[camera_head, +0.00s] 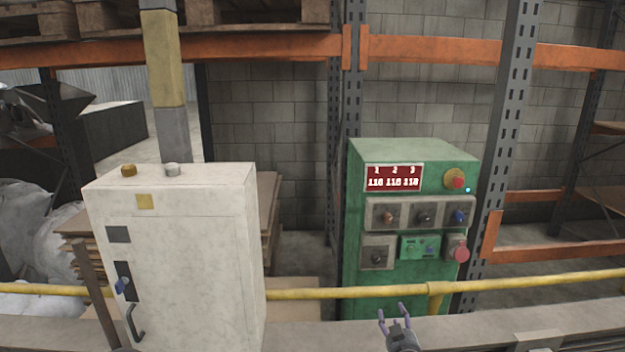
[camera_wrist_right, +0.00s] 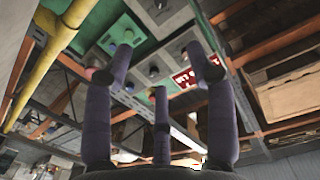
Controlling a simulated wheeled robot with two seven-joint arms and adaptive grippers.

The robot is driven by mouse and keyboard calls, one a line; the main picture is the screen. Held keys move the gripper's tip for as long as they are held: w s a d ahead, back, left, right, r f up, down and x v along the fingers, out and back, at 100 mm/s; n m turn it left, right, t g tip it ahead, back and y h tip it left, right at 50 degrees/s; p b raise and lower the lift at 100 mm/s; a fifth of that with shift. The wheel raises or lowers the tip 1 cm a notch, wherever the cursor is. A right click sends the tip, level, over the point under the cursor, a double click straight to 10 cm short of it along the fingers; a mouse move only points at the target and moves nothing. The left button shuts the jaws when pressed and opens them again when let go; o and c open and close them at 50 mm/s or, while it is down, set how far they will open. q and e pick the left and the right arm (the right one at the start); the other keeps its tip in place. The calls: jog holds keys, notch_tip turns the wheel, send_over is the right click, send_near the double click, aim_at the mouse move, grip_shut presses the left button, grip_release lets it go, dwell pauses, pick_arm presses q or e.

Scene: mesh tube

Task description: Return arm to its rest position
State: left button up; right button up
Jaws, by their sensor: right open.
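My right gripper (camera_head: 395,316) is at the bottom of the head view, right of centre, in front of the lower part of the green control cabinet (camera_head: 353,240). Its purple fingers point up and are spread apart, with nothing between them. In the right wrist view my right gripper (camera_wrist_right: 158,75) shows three open, empty fingers, with the green cabinet (camera_wrist_right: 85,20) and its grey button panels beyond them. The fingers look apart from the cabinet. My left gripper is not in the head view.
A yellow pipe rail (camera_head: 340,292) runs across in front of the green cabinet, just behind the right gripper. A white cabinet (camera_head: 190,260) with a handle stands at the left. Orange and grey racking (camera_head: 440,50) stands behind. Space right of the gripper above the ledge (camera_head: 480,332) looks clear.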

jog(key=s+a+f+g+y+p, duration=0.15)
jog(key=s+a+f+g, duration=0.25)
jog(key=s+f, duration=0.5)
jog(key=s+a+f+g+y+p, duration=0.1)
jog(key=s+a+f+g+p, duration=0.15)
jog(key=s+f+g, duration=0.6)
jog(key=s+a+f+g+y, duration=0.1)
jog(key=s+a+f+g, duration=0.1)
jog(key=s, duration=0.9)
jog(key=s+a+f+m+g+y+p, duration=0.1)
jog(key=s+a+f, duration=0.4)
jog(key=s, duration=0.7)
notch_tip(320, 180, down, 2)
jog(key=shift+s+g+p, duration=0.25)
jog(key=shift+g+p, duration=0.05)
jog(key=shift+g, duration=0.45)
